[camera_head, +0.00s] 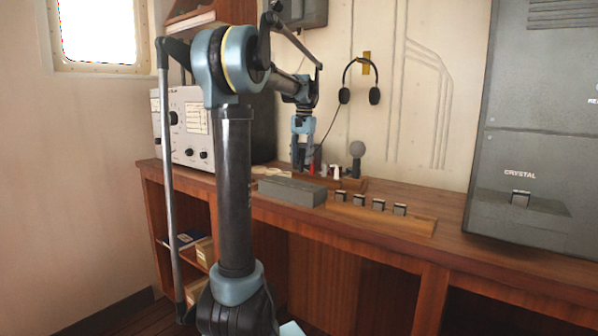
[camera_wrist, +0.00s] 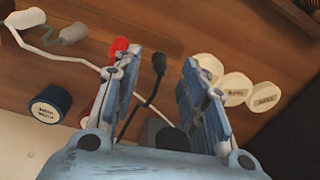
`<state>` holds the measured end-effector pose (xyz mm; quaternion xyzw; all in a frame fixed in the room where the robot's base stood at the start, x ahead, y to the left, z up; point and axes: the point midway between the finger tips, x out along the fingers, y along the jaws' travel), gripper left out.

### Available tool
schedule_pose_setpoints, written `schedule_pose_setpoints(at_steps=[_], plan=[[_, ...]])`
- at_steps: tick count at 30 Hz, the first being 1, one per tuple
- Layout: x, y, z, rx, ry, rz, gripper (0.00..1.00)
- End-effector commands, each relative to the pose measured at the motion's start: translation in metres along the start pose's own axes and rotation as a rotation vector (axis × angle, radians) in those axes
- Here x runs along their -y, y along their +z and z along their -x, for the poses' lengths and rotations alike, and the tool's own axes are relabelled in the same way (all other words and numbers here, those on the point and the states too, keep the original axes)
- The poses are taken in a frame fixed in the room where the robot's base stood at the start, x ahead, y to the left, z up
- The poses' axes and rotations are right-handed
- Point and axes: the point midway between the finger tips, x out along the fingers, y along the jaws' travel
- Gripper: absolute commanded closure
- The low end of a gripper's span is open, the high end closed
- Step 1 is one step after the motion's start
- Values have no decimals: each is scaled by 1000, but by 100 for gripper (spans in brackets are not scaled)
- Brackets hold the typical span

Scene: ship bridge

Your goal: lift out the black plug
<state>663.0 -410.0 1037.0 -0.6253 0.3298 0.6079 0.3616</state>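My gripper (camera_wrist: 162,85) is open. Its two blue fingers stand apart in the wrist view. The black plug (camera_wrist: 159,64), with a thin black cord, shows in the gap between the fingers, with space on both sides. I cannot tell its height relative to the fingertips. A red plug (camera_wrist: 119,47) is just outside the left finger, partly hidden by it. In the head view my gripper (camera_head: 302,166) points down over the desk near a wooden block (camera_head: 350,186); the black plug cannot be made out there.
Cream round caps (camera_wrist: 236,88) sit right of the fingers. A dark blue labelled cap (camera_wrist: 50,104) and a white plug (camera_wrist: 25,18) are on the left. A grey box (camera_head: 292,191) and a round-headed grey object (camera_head: 357,152) stand near my gripper.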

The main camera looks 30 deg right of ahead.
Motion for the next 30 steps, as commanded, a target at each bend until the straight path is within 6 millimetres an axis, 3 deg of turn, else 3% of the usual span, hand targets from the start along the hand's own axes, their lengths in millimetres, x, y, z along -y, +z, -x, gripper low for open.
schedule_pose_setpoints(at_steps=[6,14,19,20,30], plan=[[0,0,-21,0,0,0,61],[0,0,-23,0,0,0,61],[0,0,-23,0,0,0,96],[0,0,-22,0,0,0,100],[0,0,-22,0,0,0,100]])
